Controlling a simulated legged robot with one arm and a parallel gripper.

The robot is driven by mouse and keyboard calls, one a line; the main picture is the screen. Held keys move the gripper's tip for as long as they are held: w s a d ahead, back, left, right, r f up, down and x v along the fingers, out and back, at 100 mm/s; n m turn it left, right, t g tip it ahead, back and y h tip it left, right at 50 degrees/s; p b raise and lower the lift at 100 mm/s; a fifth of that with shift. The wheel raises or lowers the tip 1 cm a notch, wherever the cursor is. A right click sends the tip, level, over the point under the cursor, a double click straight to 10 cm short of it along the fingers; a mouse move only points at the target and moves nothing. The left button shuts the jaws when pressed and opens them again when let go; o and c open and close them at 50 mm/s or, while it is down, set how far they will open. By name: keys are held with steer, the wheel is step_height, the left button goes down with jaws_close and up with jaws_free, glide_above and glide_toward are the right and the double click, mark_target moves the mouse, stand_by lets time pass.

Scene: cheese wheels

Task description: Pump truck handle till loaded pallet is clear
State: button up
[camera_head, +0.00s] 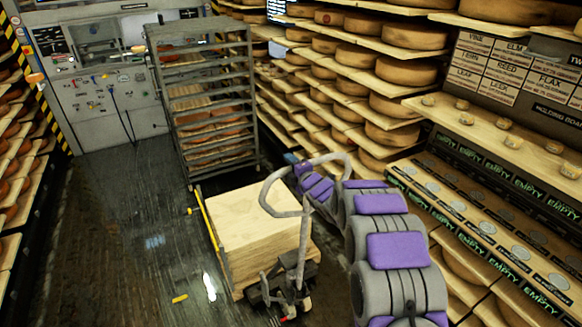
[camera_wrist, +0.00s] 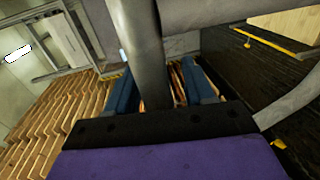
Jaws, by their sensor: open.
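The pallet truck (camera_head: 289,291) stands at the lower middle of the head view. Its grey handle (camera_head: 304,232) rises to a wide loop at the top. In front of it is a stack of pale boards (camera_head: 250,212), the load; the pallet beneath is mostly hidden, and I cannot tell its gap from the floor. My gripper (camera_head: 292,160) is at the top of the loop. In the wrist view my gripper (camera_wrist: 165,78) is open, with its blue fingers on either side of a grey handle tube (camera_wrist: 140,45). I cannot tell whether they touch it.
A tall metal rack (camera_head: 205,105) with loaded shelves stands behind the load. Shelves of cheese wheels (camera_head: 352,58) line the right side, close to my arm. A control panel (camera_head: 95,80) is at the back. The wet dark floor (camera_head: 125,220) at left is mostly free.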

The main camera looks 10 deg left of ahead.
steer(key=shift+d, duration=0.1)
steer(key=shift+c, duration=0.4)
steer(key=c, duration=0.3)
jaws_close()
steer(key=shift+f, duration=0.1)
